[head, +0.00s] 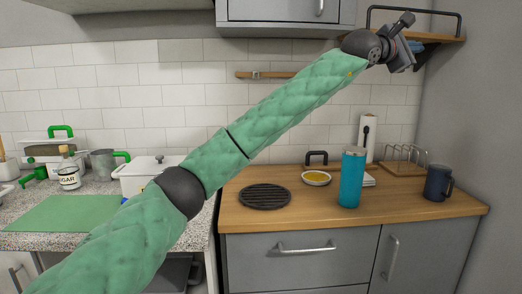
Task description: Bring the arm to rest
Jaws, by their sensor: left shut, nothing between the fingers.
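My left arm (235,150), in a quilted green cover, comes in from the lower left and stretches up across the view to the upper right. My left gripper (404,32) is at its end, raised high in front of the wall near the shelf. It is shut and empty, well above the wooden counter. My right gripper is not in view.
A wooden shelf (440,39) with a dark rail is close behind the gripper. A teal tumbler (351,178), dark mug (437,184), toast rack (404,158) and black trivet (265,197) stand on the wooden counter (300,216). A white lidded box (140,180) is partly behind my arm.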

